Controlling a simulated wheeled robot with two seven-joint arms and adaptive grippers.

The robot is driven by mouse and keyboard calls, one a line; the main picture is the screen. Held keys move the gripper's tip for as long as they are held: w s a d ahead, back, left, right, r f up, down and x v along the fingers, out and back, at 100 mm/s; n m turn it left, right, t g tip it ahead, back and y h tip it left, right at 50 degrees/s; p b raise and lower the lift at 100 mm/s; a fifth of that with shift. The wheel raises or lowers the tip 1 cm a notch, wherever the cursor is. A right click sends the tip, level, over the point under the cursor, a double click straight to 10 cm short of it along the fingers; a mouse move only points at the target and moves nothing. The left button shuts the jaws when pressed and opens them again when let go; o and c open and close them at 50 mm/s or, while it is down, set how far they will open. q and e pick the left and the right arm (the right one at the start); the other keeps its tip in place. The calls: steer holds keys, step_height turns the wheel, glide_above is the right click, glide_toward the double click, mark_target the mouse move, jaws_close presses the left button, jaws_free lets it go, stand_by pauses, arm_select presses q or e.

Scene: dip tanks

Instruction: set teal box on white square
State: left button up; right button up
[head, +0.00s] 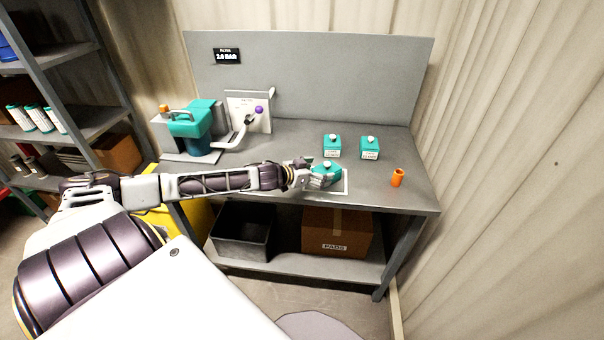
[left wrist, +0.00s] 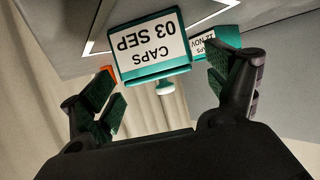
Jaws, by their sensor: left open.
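A teal box (head: 326,173) with a pale knob on top is at the white square (head: 345,187), a white outline on the bench. In the left wrist view this box (left wrist: 150,48) shows a label reading CAPS 03 SEP, and its outline runs behind it. My left gripper (head: 303,176) is open beside the box, at its left in the head view. In the left wrist view its fingers (left wrist: 160,75) are spread either side of the box's knob side. Whether the box's base lies flat inside the outline is hidden. My right gripper is not in view.
Two more teal boxes (head: 332,147) (head: 369,148) stand behind; one labelled 12 NOV (left wrist: 205,42) is partly hidden by a finger. An orange cylinder (head: 397,178) stands at right. A teal-topped machine (head: 190,122) stands at left.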

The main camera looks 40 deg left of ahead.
arm_select(q)
steer(key=shift+v, duration=0.85)
steer(key=shift+s+r, duration=0.15)
steer(key=shift+s, duration=0.2)
steer(key=shift+p+v, duration=0.55)
steer(key=shift+v, duration=0.2)
steer(key=shift+s+a+r+p, duration=0.25)
steer(key=shift+s+p, duration=0.1)
steer(key=shift+s, duration=0.25)
steer(key=shift+s+r+p, duration=0.2)
steer(key=shift+s+p, duration=0.1)
steer(key=shift+s, duration=0.1)
steer(key=shift+p+v, duration=0.35)
steer(key=shift+v, duration=0.4)
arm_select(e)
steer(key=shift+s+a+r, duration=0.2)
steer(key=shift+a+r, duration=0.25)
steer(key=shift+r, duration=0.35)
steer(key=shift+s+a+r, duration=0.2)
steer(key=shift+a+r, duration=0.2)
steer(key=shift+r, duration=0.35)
arm_select(q)
steer(key=shift+a, duration=0.1)
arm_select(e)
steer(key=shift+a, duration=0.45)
